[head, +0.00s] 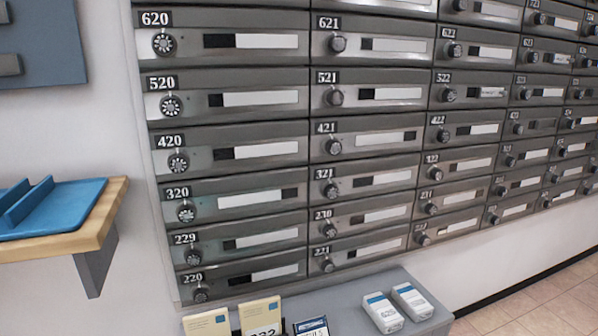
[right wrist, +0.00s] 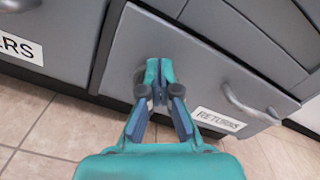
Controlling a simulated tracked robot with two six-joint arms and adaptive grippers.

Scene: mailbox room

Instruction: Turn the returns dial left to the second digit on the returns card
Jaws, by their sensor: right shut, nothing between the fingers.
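In the right wrist view, my right gripper (right wrist: 158,78) is shut and empty, with its fingertips in front of a grey door (right wrist: 205,75). The door carries a white label (right wrist: 219,121) that reads RETURNS. I cannot tell if the fingertips touch the door. In the head view neither gripper shows, and I cannot make out a returns card. My left gripper is in no view.
The RETURNS door has a curved grey handle (right wrist: 250,108) at its right. Numbered mailboxes with round dials, such as 620 (head: 164,43), fill the wall. Below them a grey ledge (head: 345,292) holds cream boxes (head: 209,323) and white boxes (head: 383,312). A blue tray (head: 55,212) lies on a wooden shelf (head: 95,228).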

